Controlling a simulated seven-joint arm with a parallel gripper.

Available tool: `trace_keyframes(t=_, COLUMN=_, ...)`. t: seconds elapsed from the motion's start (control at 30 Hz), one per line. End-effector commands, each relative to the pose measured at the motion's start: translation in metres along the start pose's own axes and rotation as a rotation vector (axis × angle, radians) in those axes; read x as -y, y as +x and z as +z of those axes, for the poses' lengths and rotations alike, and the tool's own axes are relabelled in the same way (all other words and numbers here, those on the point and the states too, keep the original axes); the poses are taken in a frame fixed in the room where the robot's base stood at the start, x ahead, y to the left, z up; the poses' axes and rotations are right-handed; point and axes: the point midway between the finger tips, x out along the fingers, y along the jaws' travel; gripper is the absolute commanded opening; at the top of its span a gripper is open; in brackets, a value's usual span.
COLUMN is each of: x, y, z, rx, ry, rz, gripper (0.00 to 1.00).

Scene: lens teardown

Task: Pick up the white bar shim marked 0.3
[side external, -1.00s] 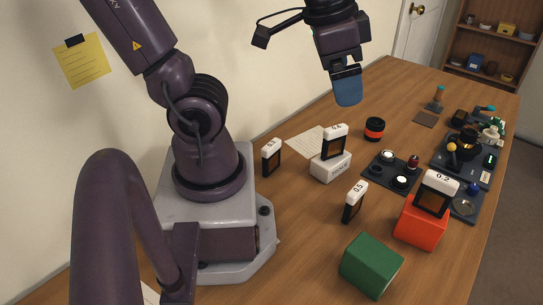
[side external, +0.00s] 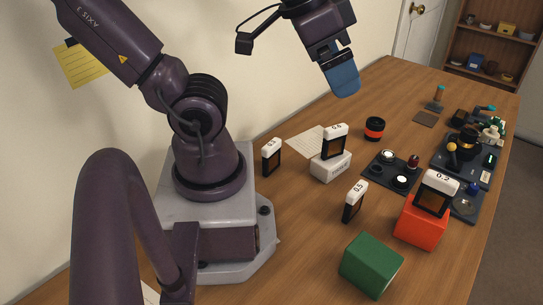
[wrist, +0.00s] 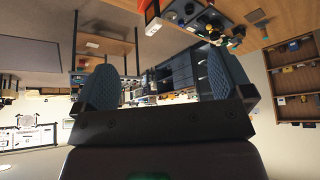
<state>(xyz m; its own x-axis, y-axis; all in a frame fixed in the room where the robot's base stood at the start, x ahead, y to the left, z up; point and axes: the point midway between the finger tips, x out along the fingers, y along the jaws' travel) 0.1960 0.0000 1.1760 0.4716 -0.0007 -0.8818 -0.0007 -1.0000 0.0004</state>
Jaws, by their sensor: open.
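The shim with the white bar that reads as 0.3 (side external: 271,157) stands upright on the table, to the left of the white block; its mark is small and angled. It has a dark frame below the white bar. My gripper (side external: 343,83) is high above the table, up and to the right of this shim, well apart from it. In the wrist view my gripper (wrist: 160,84) is open, with two blue fingers apart and nothing between them. I cannot make out the 0.3 shim in the wrist view.
A shim marked 0.4 (side external: 334,141) stands on a white block (side external: 330,167). A 0.5 shim (side external: 354,202) stands on the table; a 0.2 shim (side external: 437,193) is on a red block (side external: 420,226). A green block (side external: 371,265) is in front. Dark trays (side external: 394,172) lie right.

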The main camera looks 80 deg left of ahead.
Motion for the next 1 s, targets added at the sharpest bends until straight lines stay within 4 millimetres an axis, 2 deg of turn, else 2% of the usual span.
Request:
trace_keyframes(t=0.17, x=0.000, y=0.020, z=0.005, rx=0.101, ry=-0.001, rz=0.005, gripper=0.98)
trace_keyframes(t=0.27, x=0.004, y=0.045, z=0.010, rx=0.228, ry=-0.009, rz=0.002, gripper=0.98)
trace_keyframes(t=0.47, x=0.025, y=0.098, z=0.036, rx=0.550, ry=0.022, rz=-0.055, gripper=0.98)
trace_keyframes(t=0.7, x=0.063, y=0.145, z=0.083, rx=0.957, ry=0.127, rz=-0.154, gripper=0.98)
trace_keyframes(t=0.83, x=0.087, y=0.161, z=0.113, rx=1.186, ry=0.210, rz=-0.213, gripper=0.98)
trace_keyframes(t=1.0, x=0.124, y=0.171, z=0.149, rx=1.497, ry=0.351, rz=-0.291, gripper=0.98)
